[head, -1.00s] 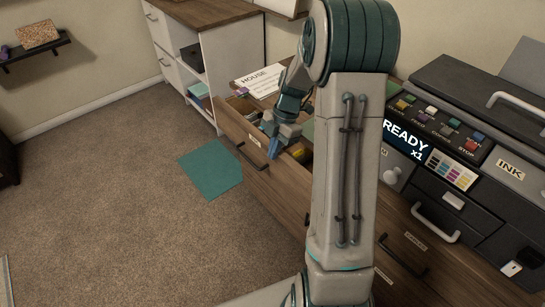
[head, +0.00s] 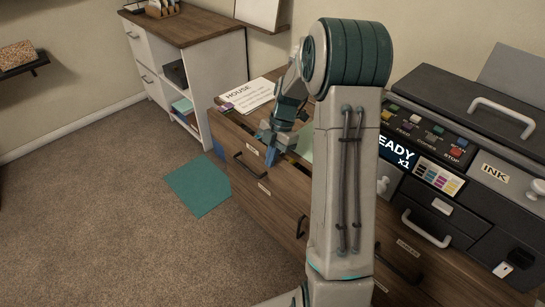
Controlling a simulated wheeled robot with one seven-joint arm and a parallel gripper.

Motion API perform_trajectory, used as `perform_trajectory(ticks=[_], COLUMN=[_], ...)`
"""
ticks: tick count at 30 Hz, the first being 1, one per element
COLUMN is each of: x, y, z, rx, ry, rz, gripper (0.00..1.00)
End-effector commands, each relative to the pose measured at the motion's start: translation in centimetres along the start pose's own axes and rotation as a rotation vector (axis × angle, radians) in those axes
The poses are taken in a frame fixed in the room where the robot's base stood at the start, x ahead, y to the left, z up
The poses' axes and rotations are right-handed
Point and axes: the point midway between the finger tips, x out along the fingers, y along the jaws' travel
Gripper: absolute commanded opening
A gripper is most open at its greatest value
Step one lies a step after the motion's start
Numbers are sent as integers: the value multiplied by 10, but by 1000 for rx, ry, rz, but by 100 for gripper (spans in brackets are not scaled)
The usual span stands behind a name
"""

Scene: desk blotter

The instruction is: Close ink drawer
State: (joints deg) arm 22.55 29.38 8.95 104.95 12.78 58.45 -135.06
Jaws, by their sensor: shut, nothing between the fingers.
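The top left drawer (head: 238,138) of a wooden cabinet has a dark handle and a small label, too small to read. A narrow dark gap shows behind its front, so it looks slightly open. My gripper (head: 271,159) is shut and empty, pointing down at the right part of this drawer front. It looks close against the front; I cannot tell whether it touches. An "INK" label (head: 495,172) is on the dark machine at the right.
A "HOUSE" paper (head: 247,97) lies on the cabinet top. The dark machine (head: 460,130) with a "READY" screen stands at the right. A white shelf unit (head: 222,85) is behind left. A teal mat (head: 198,187) lies on the open carpet.

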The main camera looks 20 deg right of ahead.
Motion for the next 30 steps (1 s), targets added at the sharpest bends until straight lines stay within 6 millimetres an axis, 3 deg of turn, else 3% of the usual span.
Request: perform_trajectory(ticks=[6, 12, 19, 25, 30], x=[10, -45, -80, -86, -77], y=[4, 5, 4, 2, -13], z=[-35, -32, -32, -37, -59], rx=[-5, -1, -2, -5, -6], ry=[-1, -2, -1, -30, -181], rz=[1, 4, 1, -10, -45], gripper=[0, 0, 0, 0, 0])
